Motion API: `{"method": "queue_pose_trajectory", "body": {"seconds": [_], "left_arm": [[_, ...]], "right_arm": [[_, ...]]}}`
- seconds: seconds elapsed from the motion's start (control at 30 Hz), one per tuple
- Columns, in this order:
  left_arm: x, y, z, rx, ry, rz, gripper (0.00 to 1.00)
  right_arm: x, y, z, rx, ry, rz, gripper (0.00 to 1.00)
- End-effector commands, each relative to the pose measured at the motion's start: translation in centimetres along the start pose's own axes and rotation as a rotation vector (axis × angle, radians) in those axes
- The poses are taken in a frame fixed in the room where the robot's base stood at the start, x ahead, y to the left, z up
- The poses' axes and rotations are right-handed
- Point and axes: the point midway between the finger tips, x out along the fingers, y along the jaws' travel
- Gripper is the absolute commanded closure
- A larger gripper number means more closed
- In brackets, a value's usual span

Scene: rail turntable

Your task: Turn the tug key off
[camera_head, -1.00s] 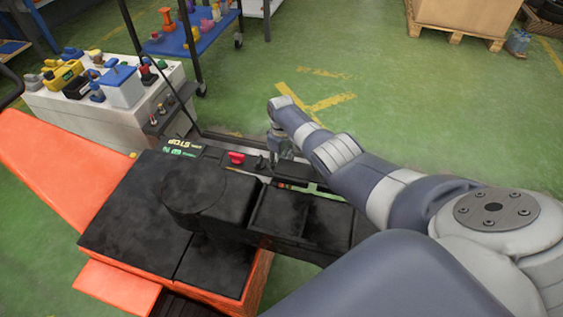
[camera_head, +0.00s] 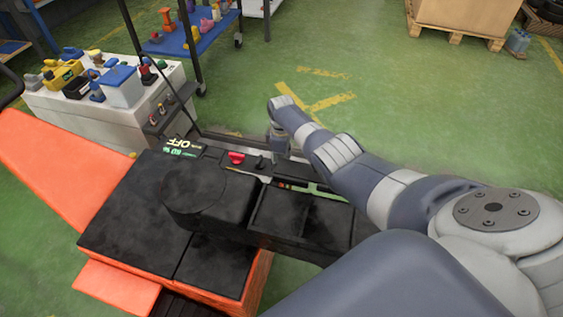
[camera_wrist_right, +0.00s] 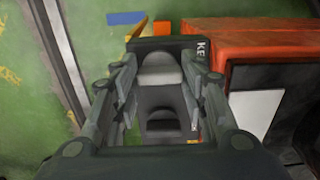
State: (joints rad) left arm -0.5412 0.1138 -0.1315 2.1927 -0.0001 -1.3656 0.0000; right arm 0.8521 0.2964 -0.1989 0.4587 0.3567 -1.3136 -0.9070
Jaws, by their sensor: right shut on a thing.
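The tug shows in the head view as an orange vehicle with black cushions (camera_head: 130,220). My right gripper (camera_wrist_right: 161,72) reaches down at the console's far edge. In the right wrist view its two fingers stand on either side of a grey rounded piece, the tug key (camera_wrist_right: 160,68), and are shut on it. A panel lettered "KE" (camera_wrist_right: 202,50) is partly hidden beside the right finger. In the head view my right arm hides most of the key area. My left gripper is out of view.
A pallet with a box (camera_head: 465,15) is far back. Green floor is clear at the right.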

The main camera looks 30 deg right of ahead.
Motion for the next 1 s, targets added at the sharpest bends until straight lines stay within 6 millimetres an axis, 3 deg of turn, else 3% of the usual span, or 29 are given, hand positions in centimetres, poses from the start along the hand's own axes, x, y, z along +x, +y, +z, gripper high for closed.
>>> {"method": "queue_pose_trajectory", "body": {"seconds": [0.17,0.2,0.27,0.3,0.73,1.0], "left_arm": [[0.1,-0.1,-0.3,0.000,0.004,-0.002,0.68],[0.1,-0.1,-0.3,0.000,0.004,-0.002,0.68],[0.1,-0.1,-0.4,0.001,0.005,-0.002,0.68],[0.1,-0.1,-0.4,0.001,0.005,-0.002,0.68],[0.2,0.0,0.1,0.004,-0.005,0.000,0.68],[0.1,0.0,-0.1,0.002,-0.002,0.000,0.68]], "right_arm": [[-0.1,0.0,-0.1,-0.003,0.003,0.002,0.84],[-0.1,0.0,-0.1,-0.003,0.003,0.002,0.56],[-0.1,0.0,-0.1,-0.003,0.003,0.002,0.42],[-0.1,0.0,-0.1,-0.002,0.002,0.002,0.40],[-0.3,0.0,0.0,0.000,0.000,0.001,0.40],[-3.1,0.1,-0.1,-0.001,0.003,0.005,0.40]]}}
